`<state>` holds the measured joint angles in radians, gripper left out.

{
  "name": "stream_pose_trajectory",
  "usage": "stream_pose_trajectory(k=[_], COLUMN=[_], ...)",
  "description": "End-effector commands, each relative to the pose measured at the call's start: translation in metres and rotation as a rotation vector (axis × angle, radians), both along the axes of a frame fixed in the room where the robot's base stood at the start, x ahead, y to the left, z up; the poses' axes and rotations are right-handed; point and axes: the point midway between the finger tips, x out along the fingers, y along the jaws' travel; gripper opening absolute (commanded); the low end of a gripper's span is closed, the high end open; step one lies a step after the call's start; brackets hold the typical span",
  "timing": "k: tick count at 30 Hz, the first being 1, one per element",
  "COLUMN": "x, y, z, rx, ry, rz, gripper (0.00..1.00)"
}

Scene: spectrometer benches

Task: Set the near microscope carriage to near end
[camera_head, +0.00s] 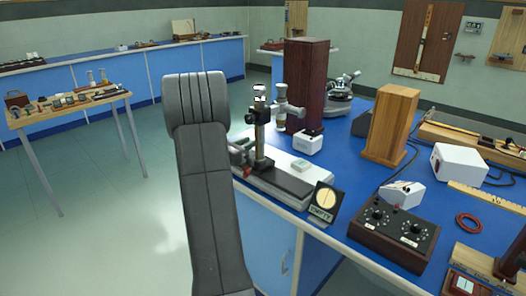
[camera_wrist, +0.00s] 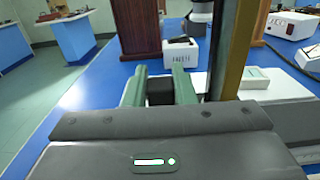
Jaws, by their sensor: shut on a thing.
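The near travelling microscope has a dark upright column with a brass strip (camera_head: 262,135) and a horizontal tube at the top. It stands on a pale, long bed (camera_head: 283,181) at the bench's left edge. The column also shows close up in the wrist view (camera_wrist: 234,45). My gripper (camera_wrist: 160,85) has two green fingers on either side of a small dark block (camera_wrist: 160,93) beside the column, and is shut on it. The block appears to belong to the carriage, but its join is hidden. In the head view my grey arm hides much of the gripper.
A tall dark wooden block (camera_head: 306,82) and a small white labelled box (camera_head: 307,144) stand behind the bed. A small white block (camera_head: 299,166) lies on the bed. A round dial on a stand (camera_head: 324,201) and a dark control box (camera_head: 394,227) are to the right.

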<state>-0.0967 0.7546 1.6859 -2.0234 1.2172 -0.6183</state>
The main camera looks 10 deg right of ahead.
Motion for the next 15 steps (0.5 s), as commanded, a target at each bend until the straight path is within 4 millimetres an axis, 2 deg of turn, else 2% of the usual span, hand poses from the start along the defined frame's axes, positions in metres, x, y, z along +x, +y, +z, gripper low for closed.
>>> stream_pose_trajectory(k=[1, 6, 15], x=[0.010, 0.034, 0.048], y=[0.009, 0.027, 0.038], z=[0.001, 0.001, 0.001], rx=[0.000, 0.000, 0.000], ry=[-0.003, -0.001, -0.001], rz=[0.005, 0.002, 0.001], gripper=[0.00, 0.00, 0.00])
